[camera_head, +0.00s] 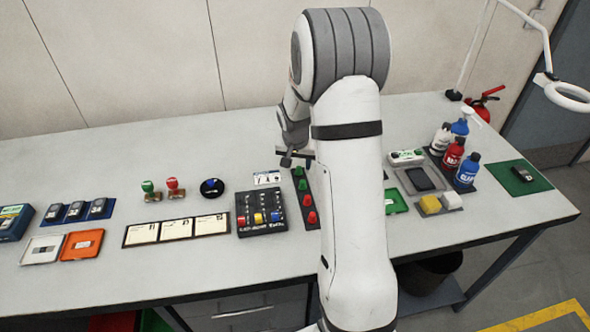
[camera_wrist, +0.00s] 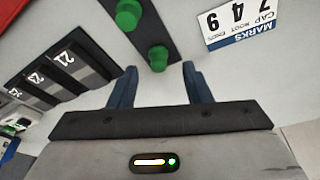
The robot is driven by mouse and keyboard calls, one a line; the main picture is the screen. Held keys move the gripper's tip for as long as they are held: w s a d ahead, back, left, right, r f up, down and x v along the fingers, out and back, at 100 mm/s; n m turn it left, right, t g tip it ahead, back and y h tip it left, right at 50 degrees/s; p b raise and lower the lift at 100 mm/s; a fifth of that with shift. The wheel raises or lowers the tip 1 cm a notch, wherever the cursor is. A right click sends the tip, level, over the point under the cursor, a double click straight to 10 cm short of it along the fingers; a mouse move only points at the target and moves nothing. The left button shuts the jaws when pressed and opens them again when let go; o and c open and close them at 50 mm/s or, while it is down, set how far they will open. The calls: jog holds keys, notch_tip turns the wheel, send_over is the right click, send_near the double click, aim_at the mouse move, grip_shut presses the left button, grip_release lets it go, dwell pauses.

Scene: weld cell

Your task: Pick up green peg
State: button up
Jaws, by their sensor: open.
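Two green pegs stand upright on a dark strip (camera_head: 322,185). In the head view the far green peg (camera_head: 298,171) and the nearer green peg (camera_head: 303,184) are just below my gripper (camera_head: 296,156), partly beside my arm. In the wrist view one green peg (camera_wrist: 158,57) shows between and just beyond the fingertips of my gripper (camera_wrist: 160,72), and the other green peg (camera_wrist: 128,15) is at the top edge. Two red pegs (camera_head: 309,208) stand on the same strip.
A black panel with coloured knobs (camera_head: 262,226) lies left of the strip. A small printed card (camera_head: 267,178) is behind it; a label card (camera_wrist: 240,22) shows in the wrist view. Bottles (camera_head: 453,155) stand at the right. The table's back left is clear.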

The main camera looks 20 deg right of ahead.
jog(key=shift+x, duration=0.9)
grip_shut()
